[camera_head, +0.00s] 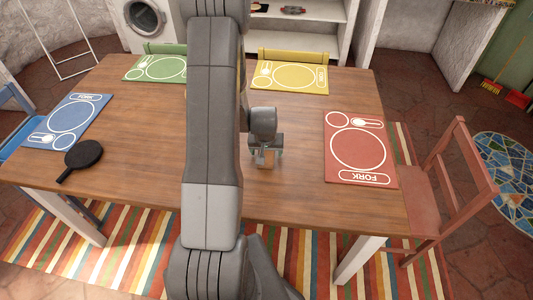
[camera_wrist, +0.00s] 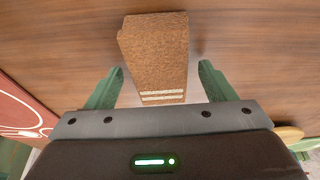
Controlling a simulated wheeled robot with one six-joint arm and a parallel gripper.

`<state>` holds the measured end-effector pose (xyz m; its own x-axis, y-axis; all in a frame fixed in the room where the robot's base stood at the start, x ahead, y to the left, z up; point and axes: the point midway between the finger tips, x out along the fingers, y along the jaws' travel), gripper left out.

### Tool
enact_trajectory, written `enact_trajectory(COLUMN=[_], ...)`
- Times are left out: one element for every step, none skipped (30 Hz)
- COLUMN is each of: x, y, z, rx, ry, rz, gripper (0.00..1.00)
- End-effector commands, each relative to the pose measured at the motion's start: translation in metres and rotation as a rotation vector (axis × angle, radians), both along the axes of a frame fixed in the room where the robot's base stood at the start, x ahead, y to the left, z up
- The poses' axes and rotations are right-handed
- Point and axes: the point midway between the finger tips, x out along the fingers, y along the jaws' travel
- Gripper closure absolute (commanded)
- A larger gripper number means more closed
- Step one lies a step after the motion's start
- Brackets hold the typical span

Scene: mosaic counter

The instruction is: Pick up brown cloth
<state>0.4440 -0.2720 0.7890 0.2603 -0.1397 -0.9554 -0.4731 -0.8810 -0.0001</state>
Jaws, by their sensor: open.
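The brown cloth (camera_wrist: 155,50) is a folded, textured block with pale stripes near one end. It lies on the wooden table (camera_head: 290,195). In the wrist view my gripper (camera_wrist: 161,75) is open, with one green finger on each side of the cloth's striped end. Gaps show between the fingers and the cloth. In the head view my gripper (camera_head: 266,160) is over the middle of the table, and a small part of the cloth shows at it. My arm hides part of the table.
Blue (camera_head: 70,121), green (camera_head: 158,68), yellow (camera_head: 290,77) and red (camera_head: 359,148) placemats lie around the table. A black paddle-shaped object (camera_head: 82,158) lies at the left. A red chair (camera_head: 450,190) stands at the right. The wood between gripper and red placemat is clear.

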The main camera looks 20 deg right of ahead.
Motion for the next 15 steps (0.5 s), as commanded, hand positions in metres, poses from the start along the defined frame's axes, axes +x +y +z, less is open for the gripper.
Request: enact_trajectory(x=[0.0001, 0.0001, 0.0, -0.0001, -0.0001, -0.0001, -0.0001, -0.0001, -0.0001, -0.0001, -0.0002, -0.0001, -0.0001, -0.0001, -0.0001], y=[0.0, 0.0, 0.0, 0.0, 0.0, 0.0, 0.0, 0.0, 0.0, 0.0, 0.0001, 0.0001, 0.0001, 0.0001, 0.0001], z=[0.0001, 0.0001, 0.0002, 0.0002, 0.0002, 0.0002, 0.0003, 0.0003, 0.0003, 0.0003, 0.0003, 0.0004, 0.0004, 0.0004, 0.0004], rx=[0.0, 0.0, 0.0, 0.0, 0.0, 0.0, 0.0, 0.0, 0.0, 0.0, 0.0, 0.0, 0.0, 0.0, 0.0], ry=[0.0, 0.0, 0.0, 0.0, 0.0, 0.0, 0.0, 0.0, 0.0, 0.0, 0.0, 0.0, 0.0, 0.0, 0.0], rz=[0.0, 0.0, 0.0, 0.0, 0.0, 0.0, 0.0, 0.0, 0.0, 0.0, 0.0, 0.0, 0.0, 0.0, 0.0], gripper=[0.24, 0.24, 0.24, 0.28, 0.33, 0.41, 0.47, 0.53, 0.61, 0.67, 0.72, 0.72, 0.72, 0.72, 0.72])
